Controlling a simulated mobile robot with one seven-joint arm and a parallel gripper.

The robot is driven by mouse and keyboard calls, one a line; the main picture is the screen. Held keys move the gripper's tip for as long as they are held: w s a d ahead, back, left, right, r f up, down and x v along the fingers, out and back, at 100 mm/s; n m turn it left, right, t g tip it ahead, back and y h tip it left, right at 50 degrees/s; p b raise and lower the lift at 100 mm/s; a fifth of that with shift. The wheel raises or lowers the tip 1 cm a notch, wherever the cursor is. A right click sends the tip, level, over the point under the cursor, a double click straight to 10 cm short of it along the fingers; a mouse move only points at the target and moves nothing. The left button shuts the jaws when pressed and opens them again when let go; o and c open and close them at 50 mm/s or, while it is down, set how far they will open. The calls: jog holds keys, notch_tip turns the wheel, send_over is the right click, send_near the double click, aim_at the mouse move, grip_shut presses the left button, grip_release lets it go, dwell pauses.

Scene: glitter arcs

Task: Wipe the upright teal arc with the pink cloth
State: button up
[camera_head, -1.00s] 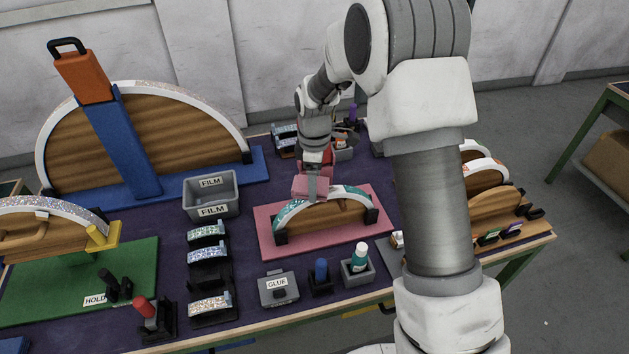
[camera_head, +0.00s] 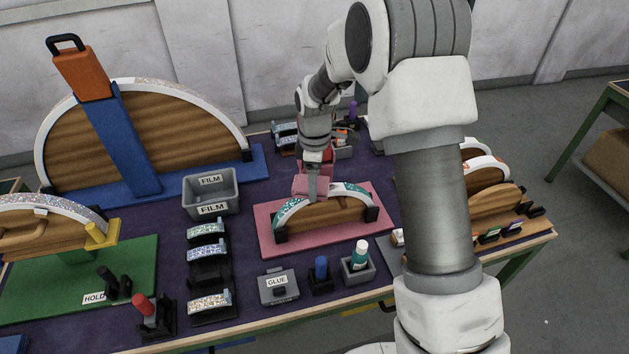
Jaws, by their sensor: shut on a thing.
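The teal arc (camera_head: 353,191) stands upright on its curved wooden form, with dark end blocks, on a pink base (camera_head: 266,230) in the middle of the table. The pink cloth (camera_head: 303,185) is at the top of the arc, a little left of its middle. My gripper (camera_head: 312,190) is above the arc, shut on the cloth. The cloth appears to touch the arc's upper surface. The cloth and gripper hide a short part of the arc.
A grey FILM bin (camera_head: 211,191) stands left of the pink base. A grey GLUE box (camera_head: 278,287), a blue-capped holder (camera_head: 321,274) and a teal bottle (camera_head: 359,256) stand in front. A large arc with a blue stand (camera_head: 122,140) is at back left.

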aim_at(339, 187)
jog(key=shift+d, duration=0.15)
jog(key=shift+w+d+r, duration=0.1)
jog(key=shift+d+r, duration=0.15)
jog(key=shift+d, duration=0.15)
jog(key=shift+w+d, duration=0.15)
jog(key=shift+d, duration=0.6)
jog(key=shift+d, duration=0.15)
jog(key=shift+w+d+f, duration=0.15)
jog(key=shift+d+f, duration=0.05)
jog(key=shift+d, duration=0.65)
jog(key=shift+w+d+f, duration=0.1)
jog(key=shift+d+f, duration=0.1)
jog(key=shift+d, duration=0.65)
jog(key=shift+w+d+f, duration=0.15)
jog(key=shift+d+f, duration=0.05)
jog(key=shift+d, duration=0.65)
jog(key=shift+a, duration=0.15)
jog(key=shift+a+r, duration=0.35)
jog(key=shift+a, duration=0.35)
